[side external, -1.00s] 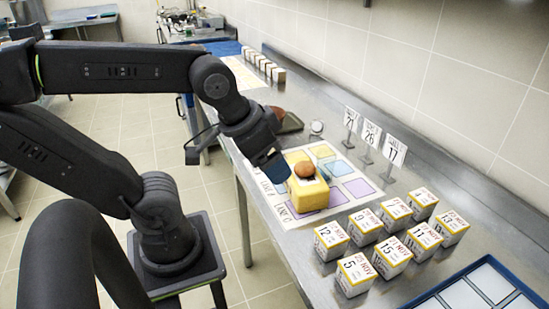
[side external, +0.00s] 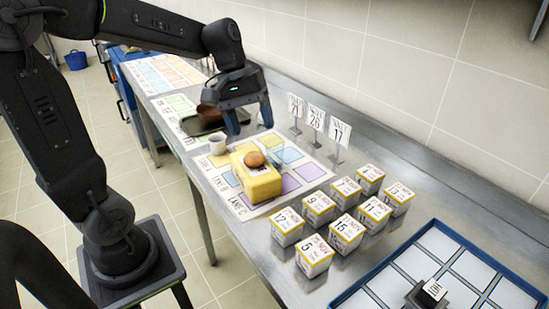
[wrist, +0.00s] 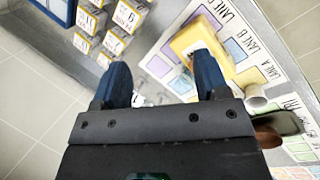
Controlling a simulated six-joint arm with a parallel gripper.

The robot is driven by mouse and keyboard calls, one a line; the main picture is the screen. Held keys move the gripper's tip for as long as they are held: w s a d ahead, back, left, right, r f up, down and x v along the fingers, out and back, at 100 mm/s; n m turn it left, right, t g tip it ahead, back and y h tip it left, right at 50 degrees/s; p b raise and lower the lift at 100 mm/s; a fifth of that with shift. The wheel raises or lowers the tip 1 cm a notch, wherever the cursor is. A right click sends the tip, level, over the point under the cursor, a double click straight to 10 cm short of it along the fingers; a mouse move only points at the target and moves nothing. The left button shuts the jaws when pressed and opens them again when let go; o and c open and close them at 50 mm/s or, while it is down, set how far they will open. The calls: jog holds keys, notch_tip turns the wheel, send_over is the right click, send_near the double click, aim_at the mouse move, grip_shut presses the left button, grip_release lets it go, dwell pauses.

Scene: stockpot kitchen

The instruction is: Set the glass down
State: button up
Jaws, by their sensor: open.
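My gripper (side external: 250,117) is open above the far part of the lane mat, near the sign stands. In the wrist view its two dark blue fingers (wrist: 162,92) are spread apart. I cannot make out a clear glass with certainty; small pale shapes show between the fingers in the wrist view, and the fingers hide part of the table in the side view. A whitish cup (side external: 217,143) stands upright at the mat's left edge, apart from the fingers. It also shows right of the fingers in the wrist view (wrist: 256,98).
A yellow block (side external: 258,183) with a brown bun (side external: 255,159) stands on the lane mat (side external: 245,207). Sign stands (side external: 315,117) line the back. Several date boxes (side external: 316,208) and a blue-rimmed tray (side external: 435,224) lie right. A dark green tray (side external: 190,124) lies behind the cup.

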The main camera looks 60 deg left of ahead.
jog(key=w+a+f+n+h, duration=0.3)
jog(key=w+a+n, duration=0.1)
jog(key=a, duration=0.2)
jog(key=w+a+f+n+h, duration=0.2)
jog(key=w+a+n, duration=0.2)
jog(key=a, duration=0.2)
jog(key=n+t+h, duration=0.4)
jog(key=n, duration=0.1)
send_near(282, 148)
jog(key=x, duration=0.6)
jog(key=shift+w+f, duration=0.25)
jog(key=shift+f, duration=0.05)
jog(key=shift+r, duration=0.1)
jog(key=c, duration=1)
